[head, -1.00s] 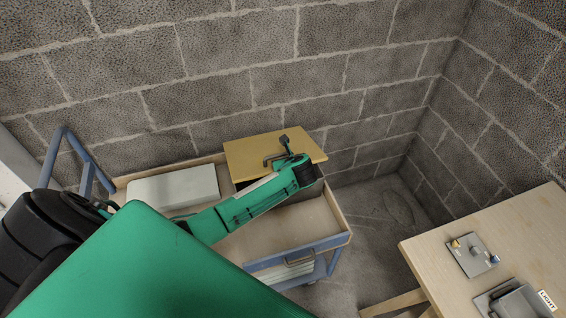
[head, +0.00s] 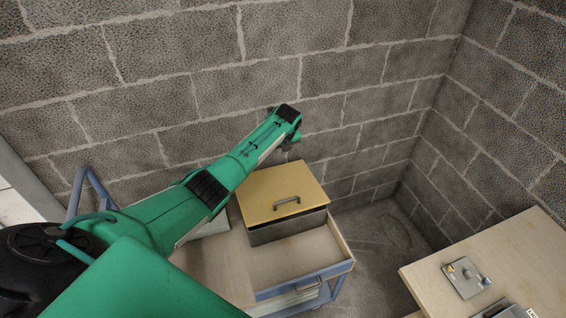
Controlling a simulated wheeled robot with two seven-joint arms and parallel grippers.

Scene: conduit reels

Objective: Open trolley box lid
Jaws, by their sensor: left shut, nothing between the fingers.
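The trolley box (head: 288,230) is a grey box with a flat yellow-tan lid (head: 265,193). It stands toward the right end of the trolley tray. A dark bar handle (head: 287,203) sits near the middle front of the lid. My left gripper (head: 288,146) is above and behind the lid's far edge in the picture, against the wall. It is apart from the handle, shut and empty; its fingers are mostly hidden behind the wrist. My right gripper is out of view.
The wooden trolley tray (head: 225,262) has a blue frame, and my left arm covers its left part. A light grey item (head: 216,226) shows partly beneath the arm. A workbench (head: 500,250) with a metal plate (head: 466,278) stands at right. Block walls close the back and right.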

